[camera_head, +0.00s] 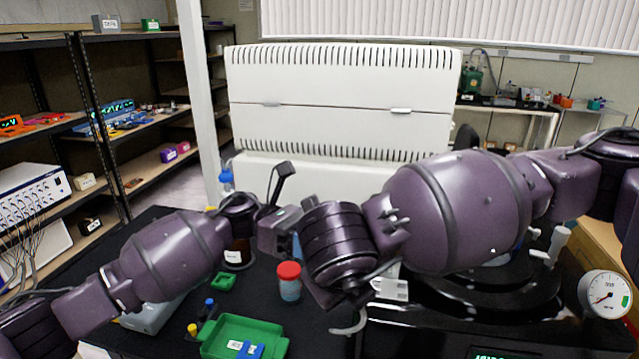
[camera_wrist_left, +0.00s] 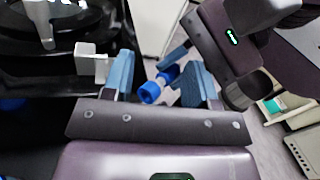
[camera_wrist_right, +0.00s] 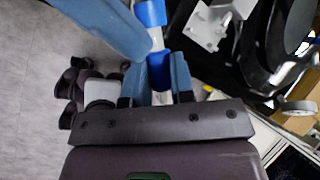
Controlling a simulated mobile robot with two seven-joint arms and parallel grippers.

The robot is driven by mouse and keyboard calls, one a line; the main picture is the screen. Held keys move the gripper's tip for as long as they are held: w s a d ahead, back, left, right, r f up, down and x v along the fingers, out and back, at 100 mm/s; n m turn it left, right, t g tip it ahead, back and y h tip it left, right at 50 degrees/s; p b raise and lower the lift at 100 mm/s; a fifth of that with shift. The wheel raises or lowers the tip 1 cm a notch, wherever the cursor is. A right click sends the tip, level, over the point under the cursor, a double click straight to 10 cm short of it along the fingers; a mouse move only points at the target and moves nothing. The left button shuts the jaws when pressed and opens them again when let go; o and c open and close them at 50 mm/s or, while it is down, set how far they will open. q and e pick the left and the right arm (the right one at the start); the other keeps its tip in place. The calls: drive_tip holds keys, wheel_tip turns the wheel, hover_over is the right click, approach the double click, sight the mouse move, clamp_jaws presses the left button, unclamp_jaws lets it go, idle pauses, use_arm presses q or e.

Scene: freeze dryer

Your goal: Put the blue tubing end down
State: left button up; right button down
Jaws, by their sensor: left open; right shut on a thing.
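The blue tubing end (camera_wrist_right: 157,66) is a short piece with blue parts and a white middle. In the right wrist view it sits between the fingers of my right gripper (camera_wrist_right: 160,80), which is shut on it. In the left wrist view a blue end (camera_wrist_left: 150,92) shows between the spread fingers of my left gripper (camera_wrist_left: 160,82). My left gripper is open, and I cannot tell whether its fingers touch the piece. In the head view the two wrists meet near the middle, and the arms hide the fingertips and the tubing end.
A red-capped jar (camera_head: 289,284) and a green tray (camera_head: 214,340) stand on the black bench below the arms. A round gauge (camera_head: 605,294) is at right. A large white cabinet (camera_head: 340,80) stands behind.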

use_arm(q)
drive_tip(key=w+r+m+t+y, duration=0.45)
drive_tip(key=r+m+y, duration=0.4)
drive_tip(key=y, duration=0.55)
drive_tip(key=x, duration=1.2)
drive_tip(key=shift+f+m+t, duration=0.35)
drive_tip(key=shift+f, duration=0.1)
drive_tip(key=shift+w, duration=0.1)
